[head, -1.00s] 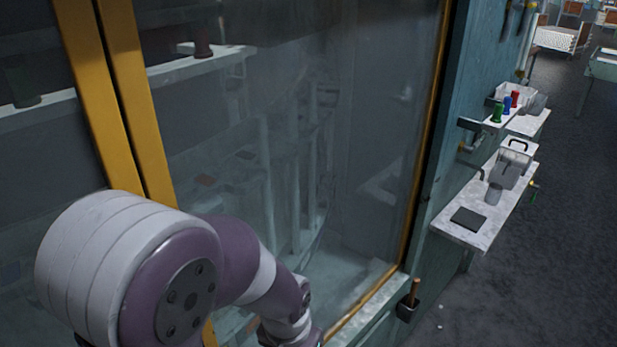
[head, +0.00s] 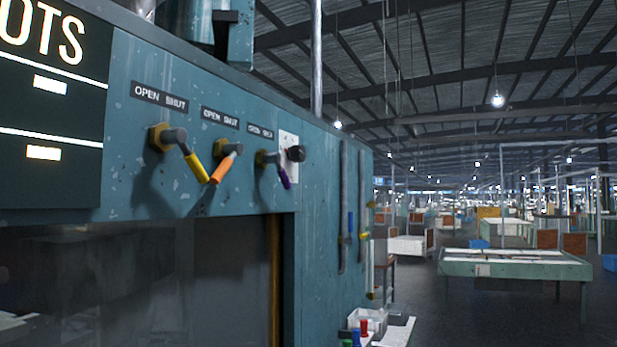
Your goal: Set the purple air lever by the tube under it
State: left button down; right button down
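The purple air lever (head: 284,177) is on the teal panel in the head view, the rightmost of three levers. Its handle hangs down and to the right from a dark hub. A small label plate is above it, too small to read surely. A yellow lever (head: 197,166) and an orange lever (head: 222,166) are to its left, under plates reading OPEN SHUT. I cannot tell which tube the task means; the dark window area is below the levers. Neither of my grippers is in view.
A white plate with a black knob (head: 295,153) sits right beside the purple lever. Vertical pipes (head: 344,205) run down the panel's right side. A shelf (head: 396,331) with red, blue and green pieces is low at the right. Tables stand beyond, with open floor between.

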aim_at(275, 158)
jog(key=i+l+u, duration=0.1)
jog(key=i+l, duration=0.35)
jog(key=l, duration=0.25)
jog(key=i+l+u, duration=0.15)
jog(key=i+l, duration=0.3)
jog(key=l, duration=0.25)
jog(key=i+l+u, duration=0.15)
jog(key=l, duration=0.2)
jog(key=i+l, duration=0.2)
jog(key=l, duration=0.2)
jog(key=i+l+u, duration=0.15)
jog(key=l, duration=0.25)
jog(key=i, duration=0.05)
